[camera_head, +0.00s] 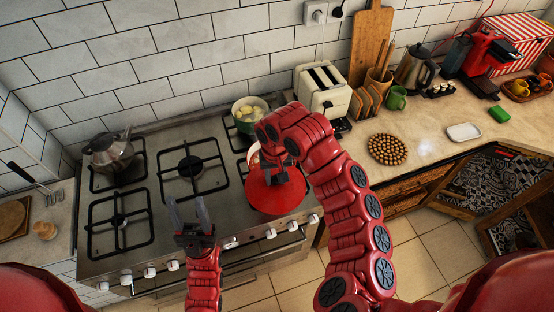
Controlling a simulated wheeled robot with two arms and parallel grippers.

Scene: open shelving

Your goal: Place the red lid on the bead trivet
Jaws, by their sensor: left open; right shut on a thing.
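The red lid (276,197) is round and sits over the front right part of the stove. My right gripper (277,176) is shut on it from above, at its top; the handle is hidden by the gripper. What lies under the lid is mostly hidden, so I cannot tell whether it rests on something. The bead trivet (388,149), a round brown mat of beads, lies flat and empty on the counter right of the stove. My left gripper (188,212) is open and empty over the front of the stove, left of the lid.
A pot with food (249,113) and a kettle (108,152) stand on the stove's back burners. A toaster (322,90), a green mug (396,98) and a cutting board (370,45) stand behind the trivet. A white dish (464,132) lies right of it. Counter around the trivet is clear.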

